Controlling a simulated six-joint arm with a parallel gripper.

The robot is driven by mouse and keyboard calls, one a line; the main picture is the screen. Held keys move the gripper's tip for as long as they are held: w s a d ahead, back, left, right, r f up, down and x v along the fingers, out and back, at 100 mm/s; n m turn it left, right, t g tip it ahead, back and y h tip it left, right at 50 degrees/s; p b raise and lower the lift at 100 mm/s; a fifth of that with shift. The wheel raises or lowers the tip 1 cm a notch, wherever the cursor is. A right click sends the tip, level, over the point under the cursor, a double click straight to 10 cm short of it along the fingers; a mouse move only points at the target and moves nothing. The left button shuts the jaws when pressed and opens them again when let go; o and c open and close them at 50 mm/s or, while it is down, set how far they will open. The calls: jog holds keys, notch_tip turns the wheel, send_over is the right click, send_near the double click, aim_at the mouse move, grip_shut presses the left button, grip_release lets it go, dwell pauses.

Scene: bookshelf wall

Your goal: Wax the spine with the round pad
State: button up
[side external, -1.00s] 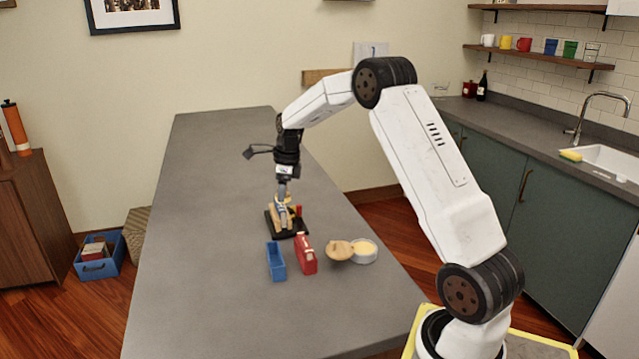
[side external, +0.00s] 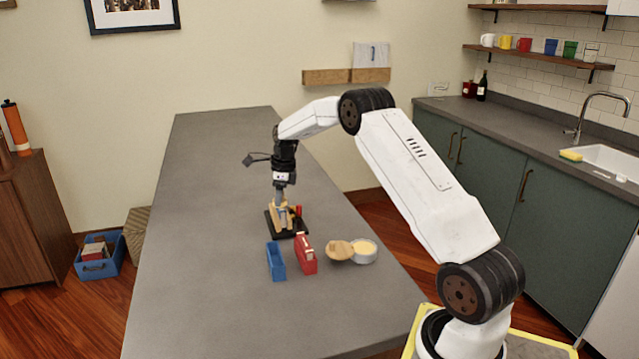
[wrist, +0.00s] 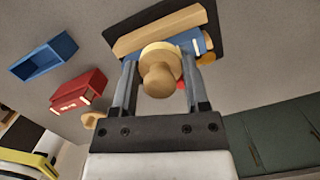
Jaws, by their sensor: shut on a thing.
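My gripper (wrist: 158,85) is shut on the round pad (wrist: 160,62), a tan disc with a knob, in the wrist view. In the side view my gripper (side external: 281,196) is low over a black stand (side external: 294,234) on the grey table. Wooden blocks (wrist: 150,36) on the stand hold a blue book (wrist: 188,41), partly hidden behind the pad. The pad overlaps the book's edge in the wrist view; I cannot tell whether it touches the spine. An open round tin (side external: 364,252) with pale yellow wax stands nearer the arm, its wooden lid (side external: 339,250) beside it.
An empty blue tray (side external: 276,263) and a red box (side external: 306,254) stand just in front of the stand; both also show at the left in the wrist view. A small red item (side external: 299,211) is at the stand's right. The rest of the tabletop is clear.

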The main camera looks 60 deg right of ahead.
jog(key=shift+w+d, duration=1.9)
jog(key=shift+d, duration=0.05)
jog(key=shift+s+a, duration=3.75)
jog(key=shift+a, duration=0.1)
notch_tip(320, 180, up, 8)
jog(key=shift+s+d, duration=0.1)
